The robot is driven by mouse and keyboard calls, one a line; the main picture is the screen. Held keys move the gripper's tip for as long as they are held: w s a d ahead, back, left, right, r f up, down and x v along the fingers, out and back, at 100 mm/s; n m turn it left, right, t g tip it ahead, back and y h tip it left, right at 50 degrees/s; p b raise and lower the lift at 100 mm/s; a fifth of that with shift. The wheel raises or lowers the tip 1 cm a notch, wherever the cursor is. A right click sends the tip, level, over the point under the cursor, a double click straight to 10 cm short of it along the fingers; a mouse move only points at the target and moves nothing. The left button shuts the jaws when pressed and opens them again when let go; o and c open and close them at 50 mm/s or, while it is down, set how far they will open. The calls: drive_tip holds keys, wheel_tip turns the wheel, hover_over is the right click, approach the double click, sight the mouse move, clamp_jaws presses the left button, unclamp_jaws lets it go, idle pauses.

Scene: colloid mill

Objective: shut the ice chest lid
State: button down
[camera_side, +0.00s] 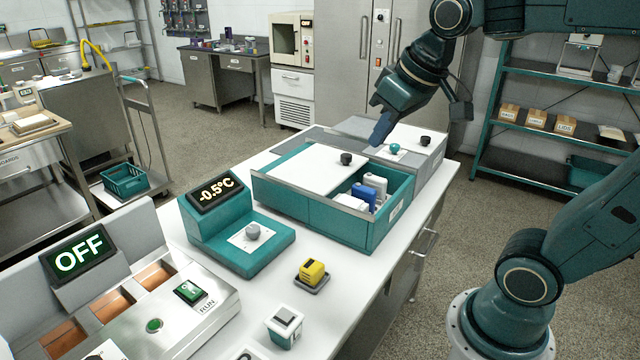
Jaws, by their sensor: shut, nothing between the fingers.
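The ice chest (331,222) is a teal box with a grey rim on the white table. Its white sliding lid (318,167) has a black knob (346,158) and covers the left part of the chest. The right part is open and shows blue and white packs (364,195) inside. My gripper (380,131) is shut and empty. It points down behind the chest, above and to the right of the black knob, apart from it in the picture. Its exact height over the table is hard to tell.
A grey box with a white top and black knob (426,141) stands behind the chest, with a teal knob (395,148) near my gripper. A teal unit reading -0.5°C (238,236), a yellow block (312,271) and a small white-teal container (285,325) stand in front.

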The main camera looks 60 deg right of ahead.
drive_tip(key=w+d+r+m, duration=0.1)
drive_tip(key=w+d, duration=0.5)
drive_tip(key=w, duration=0.4)
drive_tip(key=m+g+h, duration=0.1)
drive_tip(key=m+g, duration=0.1)
drive_tip(key=m, duration=0.1)
hover_over(332, 154)
drive_tip(key=s+a, duration=0.2)
drive_tip(key=s, duration=0.2)
wheel_tip(332, 154, down, 13)
drive_tip(key=shift+s, duration=0.15)
drive_tip(key=shift+f, duration=0.1)
drive_tip(key=x, duration=1)
drive_tip(key=shift+s+a, duration=0.45)
drive_tip(key=shift+s, duration=0.45)
drive_tip(key=shift+s+a, duration=0.4)
drive_tip(key=shift+s, duration=0.35)
